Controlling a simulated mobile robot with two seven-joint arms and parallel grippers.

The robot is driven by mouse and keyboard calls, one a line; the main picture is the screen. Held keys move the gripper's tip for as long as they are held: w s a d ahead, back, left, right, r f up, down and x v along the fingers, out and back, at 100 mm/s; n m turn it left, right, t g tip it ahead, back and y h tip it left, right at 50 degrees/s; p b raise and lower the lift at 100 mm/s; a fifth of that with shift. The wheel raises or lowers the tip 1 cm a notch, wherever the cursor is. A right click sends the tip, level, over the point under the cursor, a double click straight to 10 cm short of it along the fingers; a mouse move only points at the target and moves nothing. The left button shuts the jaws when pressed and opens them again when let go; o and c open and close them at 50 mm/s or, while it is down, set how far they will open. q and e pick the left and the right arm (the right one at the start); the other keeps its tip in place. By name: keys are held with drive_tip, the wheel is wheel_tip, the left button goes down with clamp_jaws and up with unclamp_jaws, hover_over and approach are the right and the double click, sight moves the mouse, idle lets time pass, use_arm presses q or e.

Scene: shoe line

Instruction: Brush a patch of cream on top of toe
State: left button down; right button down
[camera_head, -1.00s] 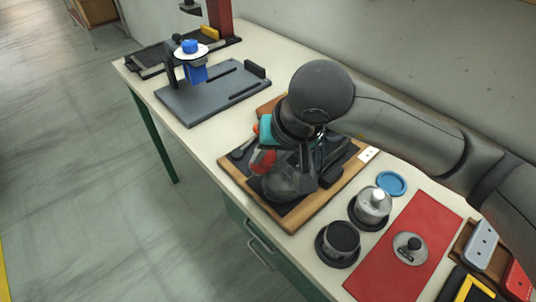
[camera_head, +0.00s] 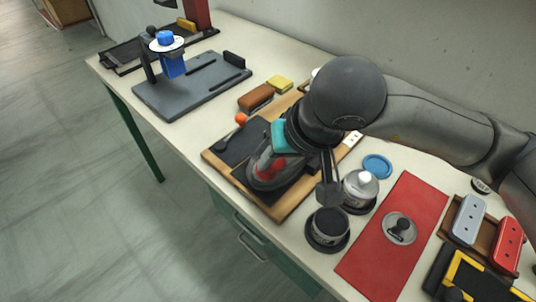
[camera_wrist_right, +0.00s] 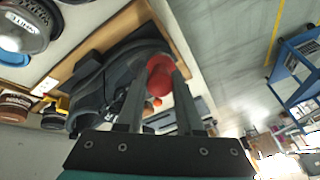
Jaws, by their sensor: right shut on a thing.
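A dark grey shoe (camera_head: 262,178) lies on the wood-edged board (camera_head: 287,208), partly hidden by my right arm. My right gripper (camera_head: 268,166) is low over the shoe. In the right wrist view, my right gripper (camera_wrist_right: 160,80) is shut on a red round-ended handle (camera_wrist_right: 159,66), which also shows as red in the head view (camera_head: 272,169). The brush end is hidden. The dark shoe (camera_wrist_right: 92,92) is behind the fingers there. An open jar with dark contents (camera_head: 329,226) and a silver-topped jar (camera_head: 361,187) stand right of the board. I cannot make out any cream on the toe.
A brown block (camera_head: 256,97), yellow block (camera_head: 280,84) and orange ball (camera_head: 241,118) lie behind the board. A red mat (camera_head: 375,262) with a round metal lid (camera_head: 400,228) is to the right. A blue lid (camera_head: 377,166) lies beside the jars. A grey fixture (camera_head: 190,99) stands at the left.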

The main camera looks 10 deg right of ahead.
drive_tip(key=shift+s+d+f+p, duration=0.2)
drive_tip(key=shift+s+d+p, duration=0.2)
drive_tip(key=shift+s+p, duration=0.1)
drive_tip(key=shift+w+a+r+b, duration=0.1)
drive_tip(key=shift+w+a+b, duration=0.25)
drive_tip(key=shift+w+a, duration=0.5)
drive_tip(key=shift+w+a+b, duration=0.3)
drive_tip(key=shift+w+a, duration=0.3)
drive_tip(key=shift+w, duration=0.45)
drive_tip(key=shift+w+a+r+b, duration=0.1)
drive_tip(key=shift+w+a+b, duration=0.25)
drive_tip(key=shift+w+a, duration=0.5)
drive_tip(key=shift+w+d, duration=0.1)
drive_tip(key=shift+d, duration=0.05)
drive_tip(key=shift+r, duration=0.1)
drive_tip(key=shift+s+a+r+p, duration=0.3)
drive_tip(key=shift+r+p, duration=0.2)
drive_tip(key=shift+r, duration=0.4)
drive_tip(key=shift+s+a+r+p, duration=0.2)
drive_tip(key=shift+a+r+p, duration=0.25)
drive_tip(key=shift+r, duration=0.4)
drive_tip(key=shift+s+a+r+p, duration=0.25)
drive_tip(key=shift+r+p, duration=0.3)
drive_tip(key=shift+r, duration=0.35)
